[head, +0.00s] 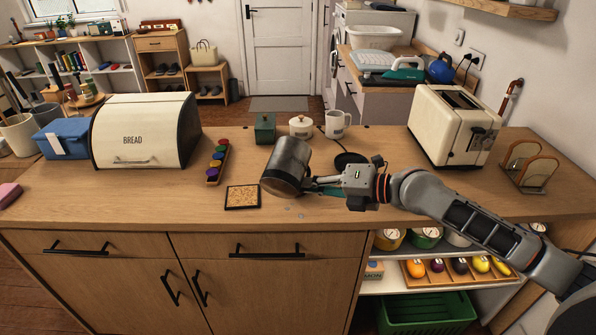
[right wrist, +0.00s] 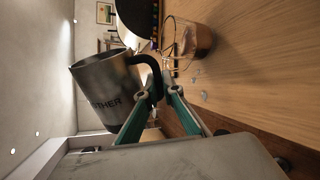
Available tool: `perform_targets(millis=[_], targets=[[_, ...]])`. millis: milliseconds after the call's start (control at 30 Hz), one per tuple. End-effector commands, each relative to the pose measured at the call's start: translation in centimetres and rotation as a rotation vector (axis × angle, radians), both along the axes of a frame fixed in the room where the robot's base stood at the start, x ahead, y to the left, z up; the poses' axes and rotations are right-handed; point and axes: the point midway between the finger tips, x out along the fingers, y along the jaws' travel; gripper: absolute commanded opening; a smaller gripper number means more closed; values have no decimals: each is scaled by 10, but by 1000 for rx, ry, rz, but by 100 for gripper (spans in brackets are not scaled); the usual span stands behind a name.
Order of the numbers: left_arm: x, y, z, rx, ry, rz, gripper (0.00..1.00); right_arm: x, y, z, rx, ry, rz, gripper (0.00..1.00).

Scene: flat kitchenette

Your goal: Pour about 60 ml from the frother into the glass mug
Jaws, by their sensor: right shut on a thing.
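The metal frother (head: 291,160) is held tilted above the counter in the head view. In the right wrist view the frother (right wrist: 108,92) shows part of its lettering and a dark handle. My right gripper (head: 322,186) is shut on that handle, and its green fingers (right wrist: 158,100) show at it. The glass mug (right wrist: 178,50) stands on the counter beyond the frother in the right wrist view, with brown contents low in it. I cannot make out the glass mug in the head view; the frother probably hides it. No stream of liquid is visible. My left gripper is out of view.
A cork mat (head: 242,197) lies left of the frother. Small clear spots (head: 288,210) are on the counter near the front. Behind stand a green box (head: 265,129), a lidded pot (head: 301,127) and a white mug (head: 337,124). The toaster (head: 453,125) stands right; the bread box (head: 140,130) left.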

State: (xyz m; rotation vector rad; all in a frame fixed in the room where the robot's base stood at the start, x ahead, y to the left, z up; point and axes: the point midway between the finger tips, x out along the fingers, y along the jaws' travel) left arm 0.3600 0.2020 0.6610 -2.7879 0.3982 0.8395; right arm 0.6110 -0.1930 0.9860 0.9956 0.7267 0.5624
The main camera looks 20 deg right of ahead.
Motion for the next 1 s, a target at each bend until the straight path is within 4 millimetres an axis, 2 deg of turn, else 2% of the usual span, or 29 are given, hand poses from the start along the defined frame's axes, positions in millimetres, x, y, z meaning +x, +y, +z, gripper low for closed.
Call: perform_targets(millis=[500, 1000], targets=[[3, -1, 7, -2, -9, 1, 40, 2, 2, -4, 33, 26, 2, 0], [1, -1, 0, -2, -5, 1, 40, 5, 0, -1, 73, 69, 5, 0]])
